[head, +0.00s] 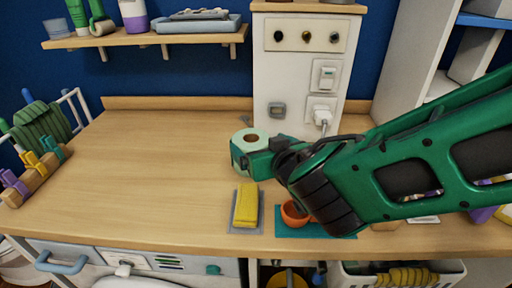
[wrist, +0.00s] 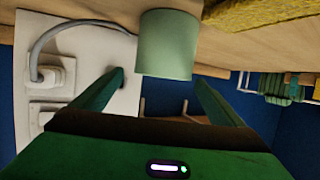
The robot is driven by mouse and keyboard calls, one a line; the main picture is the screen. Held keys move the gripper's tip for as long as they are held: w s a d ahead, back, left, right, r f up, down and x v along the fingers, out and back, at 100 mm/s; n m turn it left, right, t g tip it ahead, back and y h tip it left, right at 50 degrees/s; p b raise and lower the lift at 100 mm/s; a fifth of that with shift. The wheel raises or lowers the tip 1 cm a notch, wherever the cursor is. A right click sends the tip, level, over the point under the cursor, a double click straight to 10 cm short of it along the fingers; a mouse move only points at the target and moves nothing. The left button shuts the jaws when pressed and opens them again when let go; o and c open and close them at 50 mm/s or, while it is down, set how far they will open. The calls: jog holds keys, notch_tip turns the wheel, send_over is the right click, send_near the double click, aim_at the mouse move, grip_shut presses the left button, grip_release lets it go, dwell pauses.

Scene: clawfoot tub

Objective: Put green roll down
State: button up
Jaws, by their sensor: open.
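The pale green roll (head: 239,143) stands upright on the wooden counter (head: 150,170), in front of the white cabinet. In the wrist view the roll (wrist: 168,45) appears upside down, its base against the counter at the top. My gripper (head: 250,157) is at the roll, low over the counter, and partly hides it in the head view. In the wrist view its two fingers (wrist: 158,78) are spread to either side of the roll's free end, with visible gaps. My gripper is open; I see no finger touching the roll.
A yellow sponge (head: 246,207) on a grey mat and an orange cup (head: 292,214) on a teal mat (head: 340,234) lie near the front edge. The white cabinet (head: 275,80) with a plugged-in cord (head: 322,118) stands behind.

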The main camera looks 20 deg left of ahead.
aim_at(249, 139)
jog(key=x, duration=0.4)
jog(key=shift+w+a+f, duration=0.1)
jog(key=shift+w+f, duration=0.05)
jog(key=shift+w, duration=0.2)
jog(key=shift+s+a+f+x, duration=0.1)
jog(key=shift+x, duration=0.8)
jog(key=shift+s+a+f+x, duration=0.1)
jog(key=shift+x, duration=0.75)
jog(key=shift+s+a+f+x, duration=0.1)
jog(key=shift+x, duration=0.8)
jog(key=c, duration=1.3)
jog(key=shift+r, duration=0.1)
